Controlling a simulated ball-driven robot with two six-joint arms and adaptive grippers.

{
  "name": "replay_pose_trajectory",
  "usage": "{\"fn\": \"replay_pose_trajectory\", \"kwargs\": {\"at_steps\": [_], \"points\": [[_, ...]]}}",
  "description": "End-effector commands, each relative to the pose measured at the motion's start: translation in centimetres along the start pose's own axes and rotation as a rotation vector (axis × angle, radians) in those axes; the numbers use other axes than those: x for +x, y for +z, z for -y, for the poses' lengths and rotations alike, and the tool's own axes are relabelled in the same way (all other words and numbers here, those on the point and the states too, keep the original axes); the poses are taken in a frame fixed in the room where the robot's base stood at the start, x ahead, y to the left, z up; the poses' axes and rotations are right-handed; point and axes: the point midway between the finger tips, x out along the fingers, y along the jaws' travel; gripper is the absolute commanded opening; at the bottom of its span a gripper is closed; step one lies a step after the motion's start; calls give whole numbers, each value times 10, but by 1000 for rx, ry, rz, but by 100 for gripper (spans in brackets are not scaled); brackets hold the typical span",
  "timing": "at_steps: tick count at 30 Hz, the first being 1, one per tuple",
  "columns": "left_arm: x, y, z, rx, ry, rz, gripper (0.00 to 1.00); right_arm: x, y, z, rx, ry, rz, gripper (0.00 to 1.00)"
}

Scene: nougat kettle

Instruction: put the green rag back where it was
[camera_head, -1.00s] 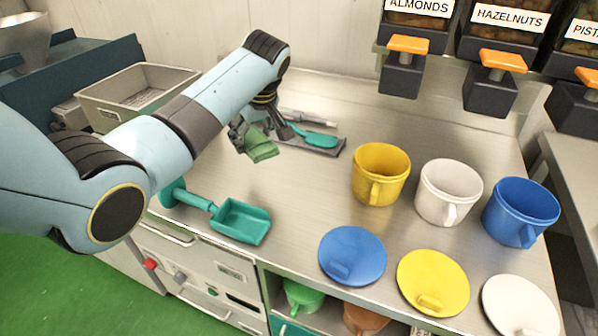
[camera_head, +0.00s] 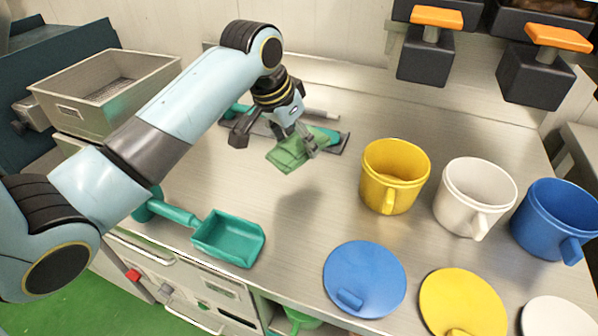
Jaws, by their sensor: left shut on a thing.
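The green rag (camera_head: 288,155) is folded and hangs from my left gripper (camera_head: 305,143) above the steel counter. My left gripper is shut on it, and its fingers hide part of it. A shadow lies on the counter beneath, so the rag appears to be off the surface. Behind it is a dark flat tray (camera_head: 343,143) holding a teal tool (camera_head: 327,136), partly hidden by my gripper. My right gripper is not in the picture.
Yellow (camera_head: 393,172), white (camera_head: 474,195) and blue (camera_head: 556,217) mugs stand at right, with lids in front, including a blue lid (camera_head: 364,278). A teal scoop (camera_head: 228,238) lies front left. A grey bin (camera_head: 105,92) stands back left. The counter's middle is clear.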

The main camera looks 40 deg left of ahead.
Motion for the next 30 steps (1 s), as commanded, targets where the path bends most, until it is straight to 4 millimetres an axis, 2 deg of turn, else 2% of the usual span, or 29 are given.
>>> {"fn": "replay_pose_trajectory", "kwargs": {"at_steps": [3, 15, 20, 26, 27, 30], "points": [[22, 9, 0, -1, -1, 3, 35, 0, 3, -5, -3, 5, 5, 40], [67, 28, 0, -2, -1, 1, 35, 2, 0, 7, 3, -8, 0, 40], [69, 28, 1, -1, -2, 0, 35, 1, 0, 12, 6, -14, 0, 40], [71, 29, 1, -1, -2, 0, 35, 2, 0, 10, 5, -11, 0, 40], [71, 29, 1, -1, -2, -1, 64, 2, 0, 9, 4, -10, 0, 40], [71, 29, 1, -1, -2, 0, 77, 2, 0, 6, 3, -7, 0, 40]]}}
